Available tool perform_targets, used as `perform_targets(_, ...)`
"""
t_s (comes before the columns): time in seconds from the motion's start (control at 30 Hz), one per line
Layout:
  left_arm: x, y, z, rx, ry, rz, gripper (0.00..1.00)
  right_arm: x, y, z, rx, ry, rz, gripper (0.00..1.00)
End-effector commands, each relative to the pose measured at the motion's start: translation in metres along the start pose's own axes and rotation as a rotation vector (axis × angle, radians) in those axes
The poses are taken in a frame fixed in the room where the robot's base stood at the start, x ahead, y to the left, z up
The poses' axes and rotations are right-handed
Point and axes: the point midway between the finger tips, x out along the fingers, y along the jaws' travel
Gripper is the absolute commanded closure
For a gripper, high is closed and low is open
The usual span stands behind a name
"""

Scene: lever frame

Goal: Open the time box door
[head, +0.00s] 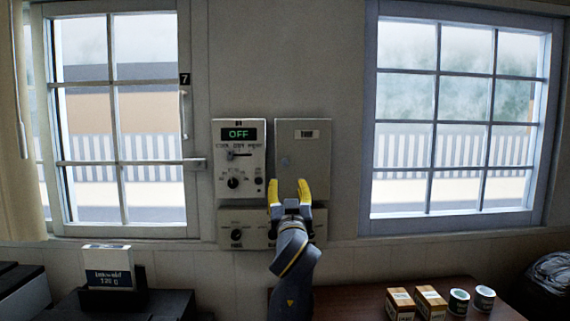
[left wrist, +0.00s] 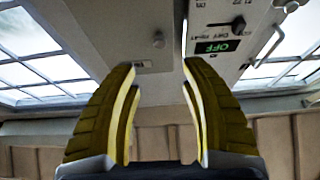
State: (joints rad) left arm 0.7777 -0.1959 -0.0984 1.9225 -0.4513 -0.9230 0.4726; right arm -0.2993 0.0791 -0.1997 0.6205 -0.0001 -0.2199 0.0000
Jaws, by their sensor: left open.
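The time box (head: 308,150) is a light grey wall box with a small label at its top, right of a panel showing a green OFF (head: 239,134). Its door looks shut, with a small round knob (head: 284,161) at the left side. My left gripper (head: 289,188) is open and empty in front of the box's lower edge, below the knob, fingers pointing up in the head view. In the left wrist view, which is upside down, the knob (left wrist: 158,40) shows beyond the gap between the open fingers (left wrist: 157,68). My right gripper is not in view.
A lower control panel (head: 236,233) sits beneath, partly hidden by my left arm. Windows flank the boxes; the left one has a projecting latch (head: 194,162). A wooden table (head: 345,302) holds small boxes (head: 431,300) and cans (head: 459,299) at the lower right.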

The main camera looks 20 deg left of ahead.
Motion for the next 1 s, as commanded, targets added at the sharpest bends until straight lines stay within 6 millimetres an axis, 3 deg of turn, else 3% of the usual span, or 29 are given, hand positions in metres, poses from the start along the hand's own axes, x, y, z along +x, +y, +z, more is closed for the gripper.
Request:
perform_targets(0.3,0.06,0.0,0.0,0.003,0.0,-0.001,0.55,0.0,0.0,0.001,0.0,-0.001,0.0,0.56)
perform_targets(0.6,0.108,0.0,0.0,0.001,0.0,0.0,0.55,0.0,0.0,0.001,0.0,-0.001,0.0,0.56)
perform_targets(1.0,0.135,0.0,0.001,0.0,0.0,0.0,0.55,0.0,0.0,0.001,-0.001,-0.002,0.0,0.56)
